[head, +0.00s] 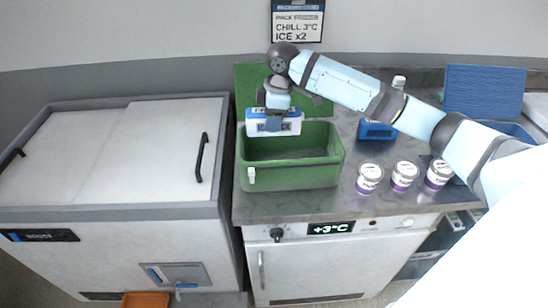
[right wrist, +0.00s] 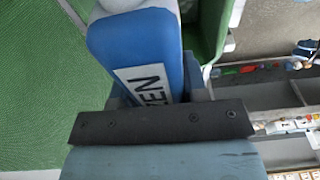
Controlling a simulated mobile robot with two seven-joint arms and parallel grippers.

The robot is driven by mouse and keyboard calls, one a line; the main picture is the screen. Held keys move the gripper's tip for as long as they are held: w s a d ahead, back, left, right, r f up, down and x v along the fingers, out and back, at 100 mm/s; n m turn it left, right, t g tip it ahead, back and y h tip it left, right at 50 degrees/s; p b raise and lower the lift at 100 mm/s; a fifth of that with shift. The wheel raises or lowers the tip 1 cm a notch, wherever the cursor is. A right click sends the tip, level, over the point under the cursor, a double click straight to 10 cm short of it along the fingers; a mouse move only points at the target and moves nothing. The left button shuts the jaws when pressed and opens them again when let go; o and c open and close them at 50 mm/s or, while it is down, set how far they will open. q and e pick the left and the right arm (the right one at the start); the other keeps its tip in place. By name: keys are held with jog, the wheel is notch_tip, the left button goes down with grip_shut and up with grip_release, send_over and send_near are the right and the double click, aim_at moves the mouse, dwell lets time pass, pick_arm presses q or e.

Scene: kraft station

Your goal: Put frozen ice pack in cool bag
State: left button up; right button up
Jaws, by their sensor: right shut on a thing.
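The cool bag (head: 292,177) is a green open box on the worktop, with its green lid (head: 247,84) raised behind it. My right gripper (head: 273,122) is shut on the ice pack (head: 290,127), a white and blue block. The pack is held over the back left of the bag's opening and hides part of the back rim. In the right wrist view the ice pack (right wrist: 145,50) shows blue, with a white label reading "ZEN", between the jaws. The bag's green wall (right wrist: 206,30) shows beside it. My left gripper is not in view.
Several white tubs, one of them here (head: 369,178), stand right of the bag. A blue object (head: 377,131) lies behind them, and a blue panel (head: 484,92) stands at the back right. A white chest freezer (head: 110,150) with closed lids stands at the left.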

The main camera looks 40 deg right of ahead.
jog(key=shift+f, duration=6.6)
jog(key=shift+a, duration=0.1)
jog(key=o, duration=1.1)
jog(key=shift+f, duration=0.1)
jog(key=r, duration=0.4)
jog(key=d+r, duration=0.1)
jog(key=r, duration=0.3)
jog(key=s+r, duration=0.1)
jog(key=r, duration=0.3)
jog(key=shift+d+r, duration=0.1)
jog(key=shift+d, duration=0.2)
